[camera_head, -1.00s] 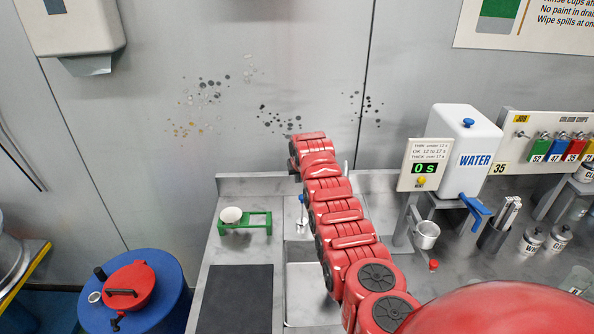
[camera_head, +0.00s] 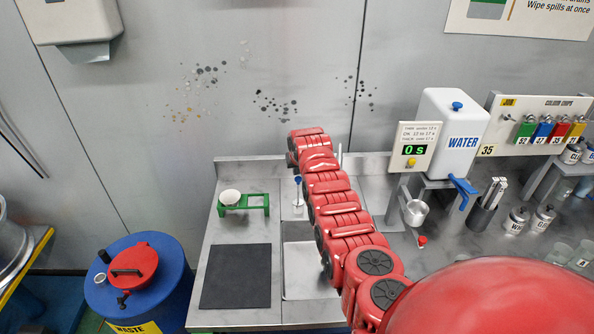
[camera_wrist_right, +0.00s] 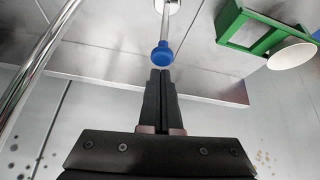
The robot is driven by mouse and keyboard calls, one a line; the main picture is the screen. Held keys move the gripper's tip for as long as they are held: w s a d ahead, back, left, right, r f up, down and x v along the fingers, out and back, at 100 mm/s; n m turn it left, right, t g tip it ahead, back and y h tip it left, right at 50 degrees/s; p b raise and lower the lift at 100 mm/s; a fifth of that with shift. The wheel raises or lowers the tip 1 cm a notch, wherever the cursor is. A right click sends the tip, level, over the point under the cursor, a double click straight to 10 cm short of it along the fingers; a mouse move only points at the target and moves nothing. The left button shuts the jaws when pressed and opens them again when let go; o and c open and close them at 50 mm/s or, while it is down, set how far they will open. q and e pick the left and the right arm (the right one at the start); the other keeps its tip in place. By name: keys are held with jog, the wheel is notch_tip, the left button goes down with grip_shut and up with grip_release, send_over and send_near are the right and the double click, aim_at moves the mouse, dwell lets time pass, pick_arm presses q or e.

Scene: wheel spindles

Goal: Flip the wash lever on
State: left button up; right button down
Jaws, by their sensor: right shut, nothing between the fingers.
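The wash lever is a thin metal stem with a blue knob (camera_head: 297,181), standing at the back of the sink (camera_head: 299,255) left of my red right arm. In the right wrist view the blue knob (camera_wrist_right: 163,53) shows just beyond the fingertips, with its pale stem running up to a round base. My right gripper (camera_wrist_right: 161,73) is shut and empty, its dark fingers together and pointing at the knob. The tips look very close to the knob; I cannot tell whether they touch. In the head view my arm hides most of this gripper. My left gripper is not in view.
A green stand with a white cup (camera_head: 230,197) is left of the lever, behind a dark mat (camera_head: 236,276). A curved metal tap pipe (camera_wrist_right: 40,60) is close by in the wrist view. The water tank (camera_head: 455,130) stands right. A blue waste drum (camera_head: 150,300) is at left.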

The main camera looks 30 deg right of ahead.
jog(key=shift+s+a+f, duration=0.1)
jog(key=shift+s+a+t, duration=0.1)
jog(key=shift+s+t, duration=0.05)
jog(key=shift+t, duration=0.15)
jog(key=shift+s+b, duration=0.1)
jog(key=shift+b, duration=0.2)
jog(key=shift+s+a+t+h, duration=0.2)
jog(key=shift+s+t+h, duration=0.05)
jog(key=shift+t+h, duration=0.05)
dwell(0.6)
jog(key=shift+s+a+b, duration=0.15)
jog(key=shift+s+b, duration=0.05)
jog(key=shift+b, duration=0.3)
jog(key=shift+s+a+f+t+h+b, duration=0.3)
jog(key=shift+s+a+t+h+b, duration=0.15)
jog(key=shift+s+t+b, duration=0.55)
jog(key=t+h+b, duration=0.4)
jog(key=t+b, duration=0.3)
jog(key=b, duration=0.9)
send_near(297, 180)
jog(key=shift+w+a+f, duration=0.1)
jog(key=shift+w+f, duration=0.05)
jog(key=shift+f, duration=0.55)
jog(key=shift+w+f, duration=0.2)
jog(key=shift+f, duration=0.45)
